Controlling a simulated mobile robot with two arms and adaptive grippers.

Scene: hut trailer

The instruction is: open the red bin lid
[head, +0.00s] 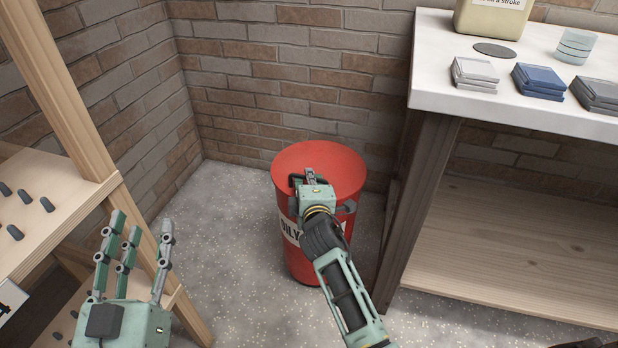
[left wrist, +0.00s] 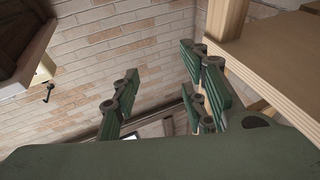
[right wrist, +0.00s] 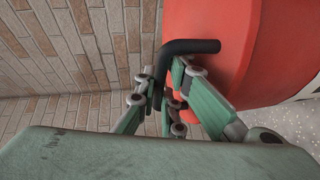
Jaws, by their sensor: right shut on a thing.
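The red bin (head: 303,262) stands on the floor in the corner by the brick wall, with a white lettered label on its front. Its red lid (head: 330,160) looks closed and lies level on top. My right gripper (head: 312,180) is at the front of the lid. In the right wrist view my right gripper (right wrist: 163,98) has its fingers closed around the black bar handle (right wrist: 190,47) beside the red surface. My left gripper (head: 132,245) is at the lower left of the head view, fingers spread and empty. It also shows open in the left wrist view (left wrist: 160,95).
A white-topped bench (head: 440,85) with a wooden lower shelf (head: 510,255) stands close to the bin's right. It carries stacked blocks and a container. A wooden rack (head: 60,215) with dark pegs is at the left. The floor (head: 232,215) left of the bin is clear.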

